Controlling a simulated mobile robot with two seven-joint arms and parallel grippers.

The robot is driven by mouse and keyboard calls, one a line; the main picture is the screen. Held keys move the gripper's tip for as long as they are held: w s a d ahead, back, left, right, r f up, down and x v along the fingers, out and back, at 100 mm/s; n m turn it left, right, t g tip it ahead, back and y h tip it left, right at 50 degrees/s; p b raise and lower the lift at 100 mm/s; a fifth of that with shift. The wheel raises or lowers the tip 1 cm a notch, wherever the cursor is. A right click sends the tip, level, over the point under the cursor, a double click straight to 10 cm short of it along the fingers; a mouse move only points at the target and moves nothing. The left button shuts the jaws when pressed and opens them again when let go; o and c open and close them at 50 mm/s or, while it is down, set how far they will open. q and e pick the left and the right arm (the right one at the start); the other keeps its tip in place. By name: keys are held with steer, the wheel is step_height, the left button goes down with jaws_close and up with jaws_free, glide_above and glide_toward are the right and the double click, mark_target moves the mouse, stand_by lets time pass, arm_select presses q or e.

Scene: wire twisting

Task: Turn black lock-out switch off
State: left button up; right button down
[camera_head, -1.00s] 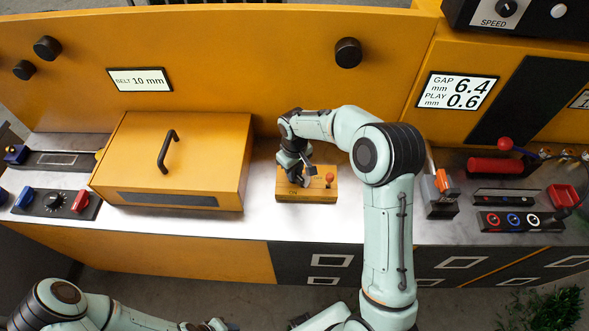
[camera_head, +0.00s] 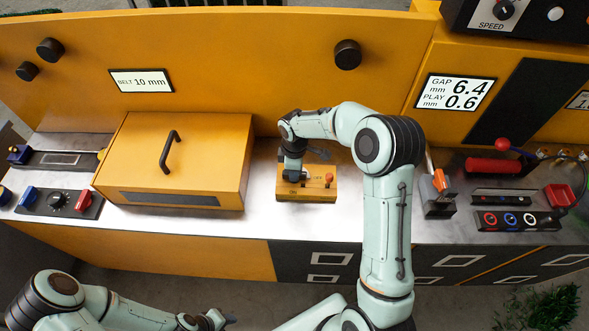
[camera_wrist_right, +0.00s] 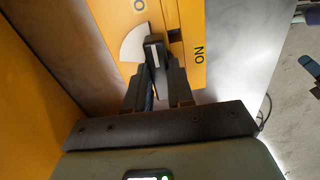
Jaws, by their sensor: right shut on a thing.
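A small yellow switch box (camera_head: 318,193) sits on the grey bench, with a small orange-red knob (camera_head: 329,177) on its right part. My right gripper (camera_head: 291,178) reaches down onto the left part of the box and hides the black lock-out switch in the head view. In the right wrist view, my right gripper (camera_wrist_right: 158,78) is shut on the black switch (camera_wrist_right: 152,44), beside a white sector plate (camera_wrist_right: 134,44) on the yellow box (camera_wrist_right: 188,18). The marking "ON" shows right of the fingers.
A yellow cover with a black handle (camera_head: 168,150) stands left of the switch box. An orange-topped lever unit (camera_head: 439,184) and a panel of round buttons (camera_head: 512,221) are to the right. A yellow wall rises behind. Bare bench lies around the box.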

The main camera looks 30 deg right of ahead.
steer(key=shift+r+n, duration=0.1)
steer(key=shift+n, duration=0.3)
steer(key=c, duration=1)
jaws_free()
step_height(320, 180, up, 13)
steer(key=shift+r+p, duration=0.2)
steer(key=shift+p, duration=0.2)
